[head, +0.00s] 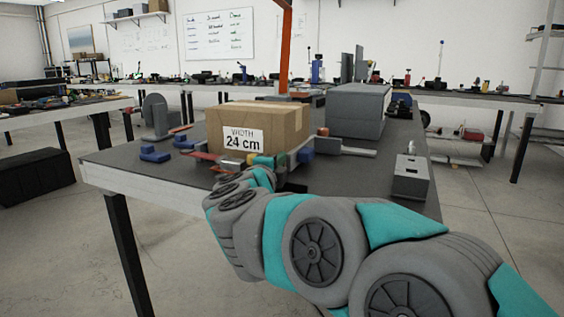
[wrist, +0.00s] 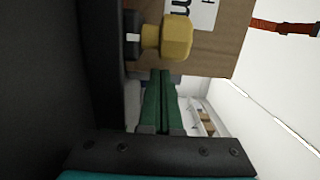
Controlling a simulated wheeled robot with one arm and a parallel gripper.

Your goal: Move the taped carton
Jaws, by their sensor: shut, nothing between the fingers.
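The taped carton (head: 284,128) is a brown cardboard box with a white label reading "WIDTH 24 cm". It sits upright on the dark workbench (head: 120,160). Part of its labelled face also shows, turned sideways, in the wrist view (wrist: 225,50). My gripper (wrist: 160,78) has green fingers, which are together with nothing between them. In the head view my arm hides part of the gripper and the bench in front of the carton.
A yellow-headed tool (wrist: 176,37) lies between my fingertips and the carton. Small tools clutter the bench around the carton, with a blue piece (head: 154,154) at left. A large grey case (head: 355,112) stands behind right, and a small grey box (head: 410,178) stands at right.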

